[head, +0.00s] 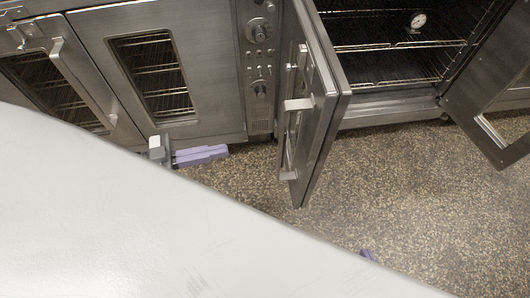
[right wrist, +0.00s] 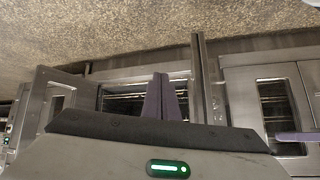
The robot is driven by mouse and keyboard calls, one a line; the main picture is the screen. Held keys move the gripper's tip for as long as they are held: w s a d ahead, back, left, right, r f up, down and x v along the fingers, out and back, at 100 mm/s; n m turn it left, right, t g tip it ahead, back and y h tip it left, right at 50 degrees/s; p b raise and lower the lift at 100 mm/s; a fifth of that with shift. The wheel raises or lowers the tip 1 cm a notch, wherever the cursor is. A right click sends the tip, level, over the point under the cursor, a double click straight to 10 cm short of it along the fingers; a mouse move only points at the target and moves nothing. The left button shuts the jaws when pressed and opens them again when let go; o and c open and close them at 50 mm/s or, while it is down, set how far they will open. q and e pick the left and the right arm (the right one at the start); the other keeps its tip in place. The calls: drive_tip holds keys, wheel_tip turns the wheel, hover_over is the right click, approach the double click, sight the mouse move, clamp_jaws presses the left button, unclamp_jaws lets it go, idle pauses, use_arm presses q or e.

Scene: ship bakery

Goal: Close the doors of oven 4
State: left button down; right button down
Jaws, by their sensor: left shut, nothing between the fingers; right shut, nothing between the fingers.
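Both doors of the oven with the bare wire racks stand open in the head view. Its left door (head: 318,112) juts out toward me, nearly edge-on, with handle brackets on its left face. Its right door (head: 492,92) is swung out to the right. I cannot read an oven number. My left gripper (head: 214,153) is shut and empty, left of the left door, before the neighbouring oven. My right gripper (right wrist: 163,97) is shut and empty in the right wrist view, pointing toward the oven opening (right wrist: 130,102). In the head view only its purple tip shows.
A closed oven (head: 140,75) with windowed doors stands at the left, beside a control panel (head: 259,60). A large pale surface (head: 130,220) covers the lower left and hides much of my arms. Speckled floor (head: 400,185) is clear between the open doors.

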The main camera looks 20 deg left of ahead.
use_arm(q)
drive_tip(key=s+a+m+g+h, duration=0.1)
drive_tip(key=a, duration=0.1)
drive_tip(key=b, duration=0.2)
approach(280, 144)
drive_tip(key=shift+g, duration=0.3)
drive_tip(key=x, duration=0.6)
drive_tip(key=shift+w, duration=0.4)
drive_tip(key=shift+d, duration=0.15)
